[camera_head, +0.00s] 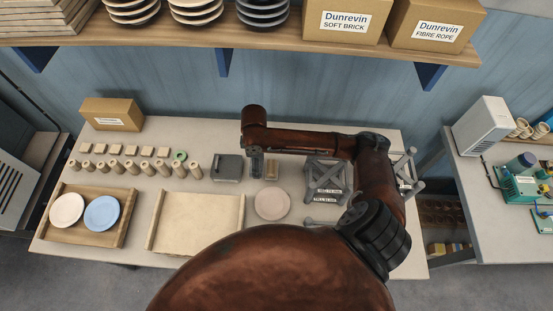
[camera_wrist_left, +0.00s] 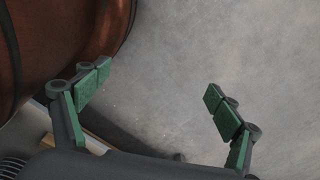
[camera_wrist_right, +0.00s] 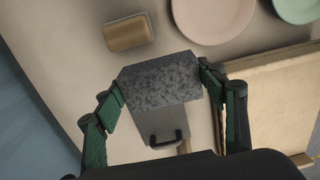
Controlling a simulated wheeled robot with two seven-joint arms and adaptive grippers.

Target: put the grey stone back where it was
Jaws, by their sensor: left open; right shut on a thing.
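The grey stone (camera_wrist_right: 160,80) is a speckled dark block, seen between the fingers of my right gripper (camera_wrist_right: 162,92) in the right wrist view. The gripper is shut on it. A grey box with a black handle (camera_wrist_right: 150,128) shows just beyond the stone and is partly hidden by it; I cannot tell whether they touch. In the head view my right gripper (camera_head: 257,165) points down beside this grey box (camera_head: 228,168), and the stone is hard to tell apart there. My left gripper (camera_wrist_left: 158,82) is open and empty over grey floor in the left wrist view.
A beige block (camera_head: 271,170) and a pink plate (camera_head: 271,204) lie close by; a green plate (camera_wrist_right: 297,8) shows in the right wrist view. A tan tray (camera_head: 198,222), wooden pegs (camera_head: 147,168) and grey frames (camera_head: 328,176) flank them. A shelf (camera_head: 300,42) hangs above.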

